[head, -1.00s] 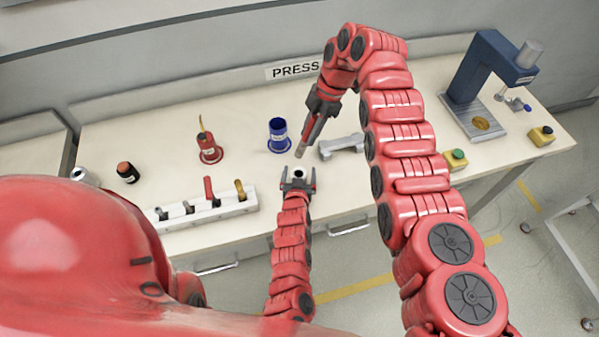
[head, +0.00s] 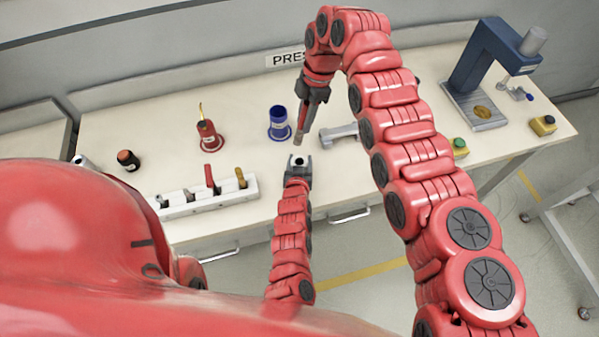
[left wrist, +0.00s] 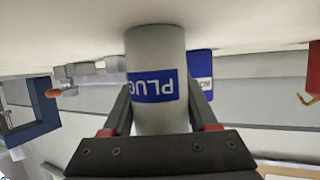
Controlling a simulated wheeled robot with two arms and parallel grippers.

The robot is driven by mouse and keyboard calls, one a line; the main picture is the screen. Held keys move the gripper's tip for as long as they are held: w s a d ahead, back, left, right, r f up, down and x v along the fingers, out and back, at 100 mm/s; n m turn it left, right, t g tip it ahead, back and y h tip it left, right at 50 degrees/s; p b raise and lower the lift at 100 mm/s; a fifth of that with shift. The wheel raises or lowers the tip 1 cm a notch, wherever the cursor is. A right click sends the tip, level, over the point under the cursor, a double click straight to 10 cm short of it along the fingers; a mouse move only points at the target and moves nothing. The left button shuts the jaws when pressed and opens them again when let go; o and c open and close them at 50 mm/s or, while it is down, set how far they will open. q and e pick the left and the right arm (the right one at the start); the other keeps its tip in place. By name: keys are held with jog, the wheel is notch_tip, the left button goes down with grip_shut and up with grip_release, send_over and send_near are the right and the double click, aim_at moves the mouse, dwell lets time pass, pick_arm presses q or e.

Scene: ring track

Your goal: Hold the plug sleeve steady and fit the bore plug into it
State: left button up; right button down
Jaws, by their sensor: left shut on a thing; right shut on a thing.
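The plug sleeve (left wrist: 155,50) is a grey cylinder with a blue PLUG label, inverted in the left wrist view. In the head view its open dark bore (head: 298,161) faces up. My left gripper (head: 298,168) is shut around the sleeve near the bench's front edge; its fingers flank it in the left wrist view. My right gripper (head: 307,112) points down from above, shut on the bore plug (head: 299,137), a slim grey rod. The plug's lower end is close to the sleeve's mouth in the picture, apart from it; the exact height gap cannot be told.
A blue cup (head: 279,124) stands just behind, left of the plug. A grey fixture (head: 339,134) lies to the right. A red holder (head: 209,137), a white rack (head: 212,196) with several pieces and a dark cylinder (head: 128,160) stand left. A blue press (head: 489,65) stands far right.

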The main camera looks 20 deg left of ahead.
aim_at(300, 145)
jog(key=shift+s+a+r+t+h, duration=0.4)
jog(key=shift+s+r+t+h, duration=0.15)
jog(key=shift+t+h, duration=0.4)
notch_tip(300, 145, down, 10)
jog(key=shift+r, duration=0.1)
jog(key=shift+s+f, duration=0.1)
jog(key=shift+f, duration=0.6)
jog(key=c, duration=0.7)
grip_release()
jog(key=shift+o, duration=0.2)
jog(key=shift+r, duration=0.1)
notch_tip(300, 145, up, 13)
jog(key=shift+r, duration=0.1)
